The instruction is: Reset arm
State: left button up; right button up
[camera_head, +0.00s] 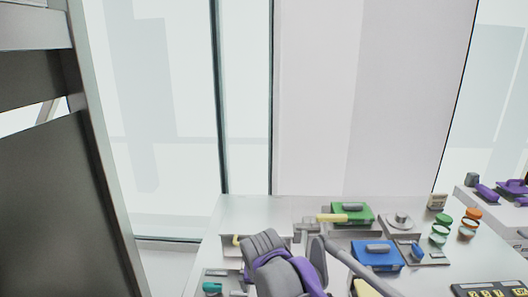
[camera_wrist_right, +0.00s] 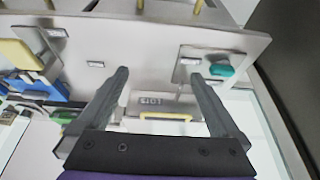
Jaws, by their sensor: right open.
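My right gripper (camera_wrist_right: 160,76) shows in the right wrist view with its two dark fingers spread wide and nothing between them. The fingers reach over a pale grey work surface. A yellow handle (camera_wrist_right: 165,116) on a pale bin front lies beyond the space between them; I cannot tell its exact distance. In the head view my grey and purple right arm rises from the lower middle over the table and hides part of it; the fingertips cannot be made out there. My left gripper is not in view.
A dark panel (camera_head: 50,200) stands at left.

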jog(key=s+d+f, duration=0.5)
jog(key=s+d, duration=0.4)
jog(key=s, duration=0.3)
jog(key=s+d+f+t, duration=0.1)
jog(key=s+d+f, duration=0.5)
jog(key=s+d, duration=0.3)
jog(key=s, duration=0.3)
jog(key=shift+s, duration=0.2)
jog(key=shift+c, duration=0.3)
